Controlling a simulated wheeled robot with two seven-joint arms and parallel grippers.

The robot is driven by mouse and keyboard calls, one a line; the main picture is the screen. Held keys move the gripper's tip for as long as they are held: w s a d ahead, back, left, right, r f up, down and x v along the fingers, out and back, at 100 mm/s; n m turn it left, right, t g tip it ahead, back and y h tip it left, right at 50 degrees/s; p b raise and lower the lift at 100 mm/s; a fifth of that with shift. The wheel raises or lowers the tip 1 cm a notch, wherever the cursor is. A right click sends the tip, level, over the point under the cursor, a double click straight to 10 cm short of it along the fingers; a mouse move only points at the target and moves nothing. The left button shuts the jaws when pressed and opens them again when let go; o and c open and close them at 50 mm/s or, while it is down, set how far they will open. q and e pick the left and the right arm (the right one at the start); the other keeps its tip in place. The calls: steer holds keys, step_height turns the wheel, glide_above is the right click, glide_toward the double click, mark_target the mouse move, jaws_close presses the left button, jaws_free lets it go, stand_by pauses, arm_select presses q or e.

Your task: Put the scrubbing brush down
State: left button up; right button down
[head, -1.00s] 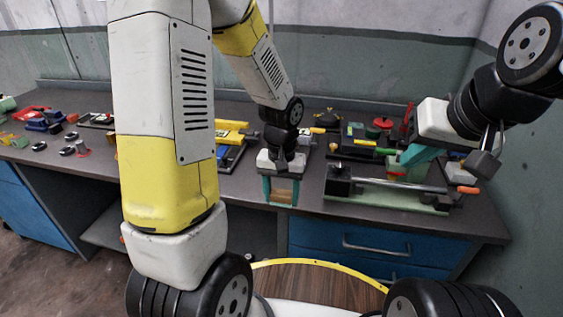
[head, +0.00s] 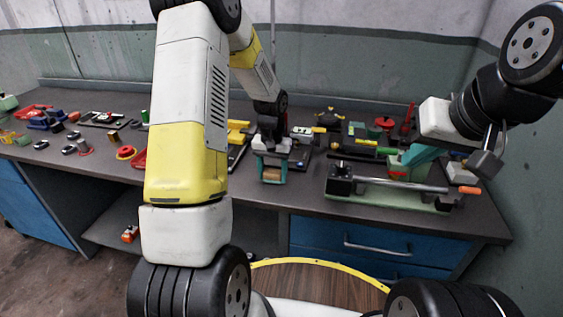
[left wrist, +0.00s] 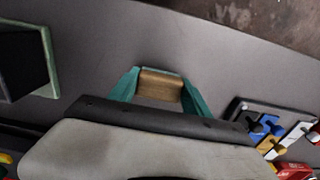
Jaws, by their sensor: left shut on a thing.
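The scrubbing brush (head: 271,174) shows as a small wooden block between the teal fingers of my left gripper (head: 270,178), above the front part of the grey bench. The left wrist view also shows its brown wooden body (left wrist: 160,86) pinched between both teal fingers (left wrist: 160,92). My left gripper is shut on it. The bristles are hidden, and I cannot tell whether the brush touches the bench top. My right gripper (head: 408,162) is at the right, beside the green-based fixture; its teal finger shows, but its opening is hidden.
A green-based fixture with a metal rod (head: 400,186) lies right of the brush on the bench (head: 225,190). Tools and parts crowd the back. Bare bench surrounds the brush in the left wrist view.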

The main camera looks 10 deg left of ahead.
mark_target(273, 172)
arm_select(q)
steer(key=shift+f, duration=0.3)
steer(key=o, duration=1.3)
step_height(273, 172, up, 12)
steer(key=s+r+t, duration=0.2)
steer(key=s+r, duration=0.7)
steer(key=r, duration=0.2)
steer(key=s+r+t, duration=0.1)
steer(key=s, duration=0.4)
steer(key=s+d+r+t+h, duration=0.1)
steer(key=s+r, duration=0.1)
steer(key=s, duration=0.3)
steer(key=s+d+r+t+h, duration=0.1)
steer(key=s+r+t, duration=0.1)
steer(key=s, duration=0.3)
steer(key=shift+d, duration=0.1)
